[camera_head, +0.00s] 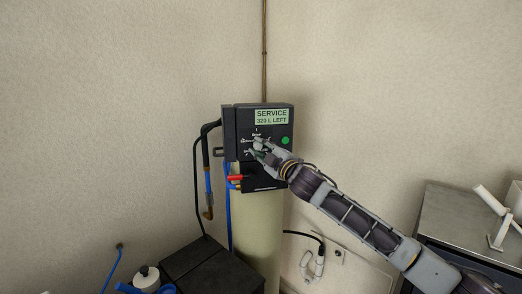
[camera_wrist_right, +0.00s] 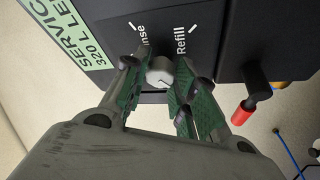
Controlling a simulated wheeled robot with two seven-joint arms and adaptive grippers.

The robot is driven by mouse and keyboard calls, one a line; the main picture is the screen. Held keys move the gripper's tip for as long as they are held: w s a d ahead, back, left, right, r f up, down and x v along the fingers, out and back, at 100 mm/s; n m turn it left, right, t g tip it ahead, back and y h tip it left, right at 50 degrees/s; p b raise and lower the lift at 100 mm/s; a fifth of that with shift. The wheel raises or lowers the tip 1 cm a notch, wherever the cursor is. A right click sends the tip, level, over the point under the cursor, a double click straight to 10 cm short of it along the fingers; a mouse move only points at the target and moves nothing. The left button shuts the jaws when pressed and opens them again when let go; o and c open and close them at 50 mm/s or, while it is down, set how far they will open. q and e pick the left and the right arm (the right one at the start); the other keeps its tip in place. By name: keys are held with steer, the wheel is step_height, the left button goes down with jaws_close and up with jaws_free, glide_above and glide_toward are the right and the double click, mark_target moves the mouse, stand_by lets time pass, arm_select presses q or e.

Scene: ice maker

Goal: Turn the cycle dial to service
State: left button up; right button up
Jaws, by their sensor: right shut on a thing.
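The black control head (camera_head: 229,125) sits on top of a pale cylindrical tank (camera_head: 257,228). Its pale green display (camera_head: 271,117) reads "SERVICE 320 L LEFT". The light grey cycle dial (camera_wrist_right: 160,72) is on its front face, with white labels around it; "Refill" and part of another ending in "nse" show in the wrist view. My right gripper (camera_head: 260,151) is at the dial, coming from the lower right. In the wrist view its green-padded fingers (camera_wrist_right: 157,85) are shut on the dial, one on each side. The fingers hide part of the dial and other labels. My left gripper is not in view.
A red lever (camera_head: 236,178) and blue hoses hang at the control head's lower left. A green round light (camera_head: 286,140) is on its face. A black box (camera_head: 205,268) stands at the tank's foot. A metal-topped cabinet (camera_head: 452,222) stands at right.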

steer(key=shift+n+g, duration=0.3)
steer(key=shift+n, duration=0.7)
steer(key=o, duration=1)
steer(key=shift+s, duration=0.1)
steer(key=v, duration=1.1)
steer(key=shift+s+d, duration=0.3)
steer(key=shift+f, duration=0.1)
